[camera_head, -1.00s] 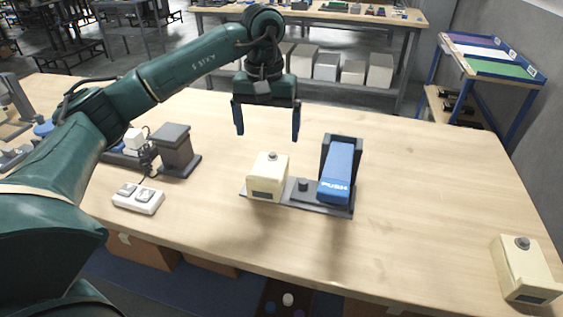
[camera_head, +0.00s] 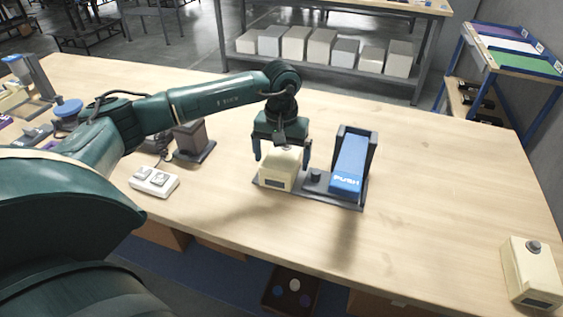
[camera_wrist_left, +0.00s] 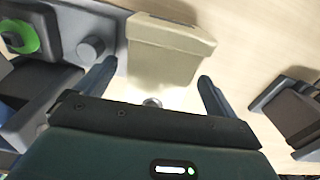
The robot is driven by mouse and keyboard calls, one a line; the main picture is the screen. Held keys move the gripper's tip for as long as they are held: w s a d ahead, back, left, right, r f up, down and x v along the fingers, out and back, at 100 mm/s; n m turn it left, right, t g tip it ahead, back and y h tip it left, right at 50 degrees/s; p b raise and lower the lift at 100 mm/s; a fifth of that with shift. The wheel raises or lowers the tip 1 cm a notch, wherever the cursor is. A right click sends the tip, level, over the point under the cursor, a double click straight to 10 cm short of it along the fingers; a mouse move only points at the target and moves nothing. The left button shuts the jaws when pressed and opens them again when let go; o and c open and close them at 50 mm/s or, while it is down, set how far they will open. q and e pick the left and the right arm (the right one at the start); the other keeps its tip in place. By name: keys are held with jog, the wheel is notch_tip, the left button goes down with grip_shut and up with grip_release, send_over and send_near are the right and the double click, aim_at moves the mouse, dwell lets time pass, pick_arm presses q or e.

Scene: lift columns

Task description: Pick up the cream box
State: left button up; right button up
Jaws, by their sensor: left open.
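The cream box (camera_head: 279,172) stands upright on the left end of a dark base plate (camera_head: 317,194), left of the blue PUSH dispenser. It also shows in the left wrist view (camera_wrist_left: 168,50), with a small grey knob near my gripper. My left gripper (camera_head: 282,162) points down over the box, its fingers apart on either side of it. In the left wrist view the open fingers (camera_wrist_left: 156,80) flank the box's near end, and I see no clear contact. A second cream box (camera_head: 530,272) stands at the table's right front edge. My right gripper is not in view.
The blue PUSH dispenser (camera_head: 349,165) and a dark knob (camera_head: 316,175) sit right of the box. A dark grey block (camera_head: 193,140) and a white switch box (camera_head: 154,181) stand to the left.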

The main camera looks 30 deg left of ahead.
pick_arm(q)
jog(key=shift+f, duration=0.5)
jog(key=c, duration=1.3)
